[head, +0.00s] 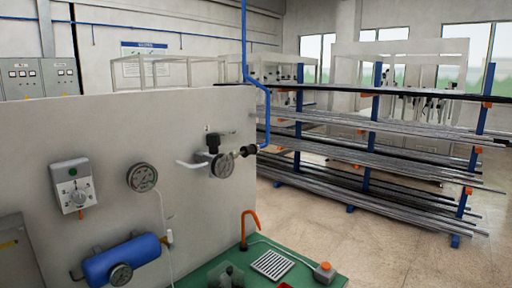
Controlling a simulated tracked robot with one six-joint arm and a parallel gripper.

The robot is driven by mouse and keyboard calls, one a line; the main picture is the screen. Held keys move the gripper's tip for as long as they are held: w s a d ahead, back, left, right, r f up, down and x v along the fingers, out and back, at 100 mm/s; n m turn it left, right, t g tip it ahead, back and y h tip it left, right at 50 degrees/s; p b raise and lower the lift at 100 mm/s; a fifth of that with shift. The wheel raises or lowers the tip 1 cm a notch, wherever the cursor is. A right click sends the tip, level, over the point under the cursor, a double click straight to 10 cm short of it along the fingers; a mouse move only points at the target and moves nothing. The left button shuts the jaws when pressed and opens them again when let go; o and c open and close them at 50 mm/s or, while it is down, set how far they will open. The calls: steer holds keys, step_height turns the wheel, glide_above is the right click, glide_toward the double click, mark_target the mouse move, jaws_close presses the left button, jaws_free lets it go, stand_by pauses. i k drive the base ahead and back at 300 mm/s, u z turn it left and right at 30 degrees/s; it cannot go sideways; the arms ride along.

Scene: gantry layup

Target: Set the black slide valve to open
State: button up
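A small black fitting (247,151) sits at the right end of a short pipe on the pale panel (110,125), where the blue air line (267,105) comes down. It looks like the black slide valve. It is too small to tell its position. A black knob (213,142) stands just left of it, above a round gauge (222,166) on the same pipe assembly. My gripper is not in view.
A grey box with a dial (74,186) and another gauge (142,177) are on the panel's left. Below are a blue cylinder (122,260) and a green bench top (215,268) with an orange curved pipe (249,228) and a grate (272,265). A rack of metal bars (370,155) stands behind right.

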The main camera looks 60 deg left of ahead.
mark_target(252, 149)
steer(key=i, duration=2)
steer(key=u, duration=3.35)
